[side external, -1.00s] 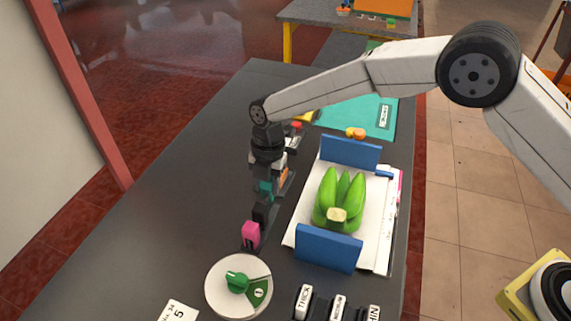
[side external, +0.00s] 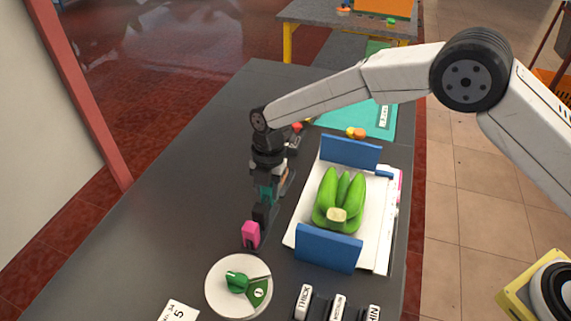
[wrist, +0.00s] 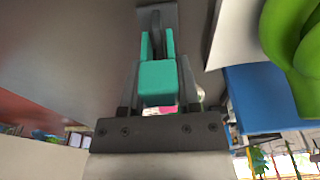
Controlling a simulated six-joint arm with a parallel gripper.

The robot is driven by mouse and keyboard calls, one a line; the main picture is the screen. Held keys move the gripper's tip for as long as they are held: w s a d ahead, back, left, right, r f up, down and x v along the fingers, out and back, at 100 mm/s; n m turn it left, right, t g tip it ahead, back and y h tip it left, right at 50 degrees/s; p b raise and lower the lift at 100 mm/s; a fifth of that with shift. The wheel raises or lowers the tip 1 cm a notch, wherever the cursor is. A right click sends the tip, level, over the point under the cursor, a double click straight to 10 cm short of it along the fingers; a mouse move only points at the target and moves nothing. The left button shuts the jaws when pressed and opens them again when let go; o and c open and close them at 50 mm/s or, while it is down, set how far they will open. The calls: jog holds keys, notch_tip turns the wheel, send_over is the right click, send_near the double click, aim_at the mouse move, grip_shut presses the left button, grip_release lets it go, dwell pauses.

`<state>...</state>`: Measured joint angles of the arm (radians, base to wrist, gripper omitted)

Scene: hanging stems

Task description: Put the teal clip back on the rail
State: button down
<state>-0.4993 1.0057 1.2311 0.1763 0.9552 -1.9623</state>
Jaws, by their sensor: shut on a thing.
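The teal clip (side external: 265,191) is between the fingers of my gripper (side external: 267,183), which points down. In the wrist view the teal clip (wrist: 157,82) sits between the two fingers of my gripper (wrist: 158,95), with its two prongs toward the top. The dark grey rail (wrist: 160,14) shows beyond the prongs, close to or touching them; I cannot tell which. In the side view the rail (side external: 289,184) runs low on the table beside my gripper, partly hidden by it. A pink clip (side external: 250,234) and a black piece (side external: 261,213) stand in line in front of the teal clip.
A white tray (side external: 300,222) with blue end blocks (side external: 328,249) and green bananas (side external: 340,195) stands close on the right. A white dial with a green knob (side external: 238,283) and labelled blocks (side external: 338,305) lie in front. The table's left side is clear.

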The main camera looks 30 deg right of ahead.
jog(key=shift+f, duration=1.35)
jog(key=shift+c, duration=1.2)
grip_release()
